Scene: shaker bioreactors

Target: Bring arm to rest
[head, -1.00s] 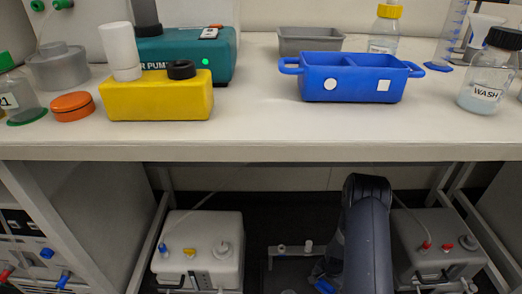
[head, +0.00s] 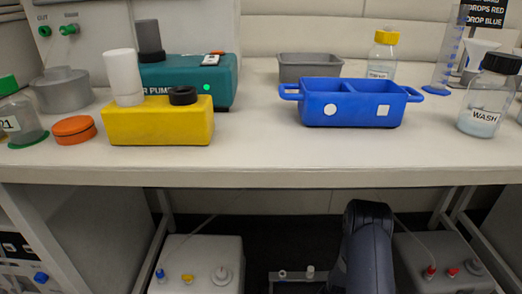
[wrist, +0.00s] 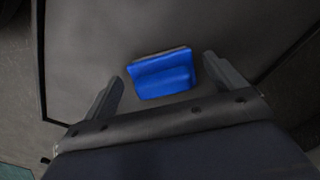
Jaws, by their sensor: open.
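My arm (head: 367,245) shows in the head view, bent in front of the bench at the lower right of centre, below the bench top. My gripper is out of sight in the head view. In the wrist view my gripper (wrist: 164,88) has its two dark fingers spread wide apart. A blue block-like thing (wrist: 163,75) shows beyond and between the fingertips, on a dark grey surface; nothing is visibly clamped.
The bench edge (head: 260,178) runs above my arm. A blue two-part bin (head: 350,101), a yellow block (head: 158,121) and a WASH bottle (head: 489,95) stand on the bench. White (head: 200,262) and grey (head: 442,262) units flank my arm below.

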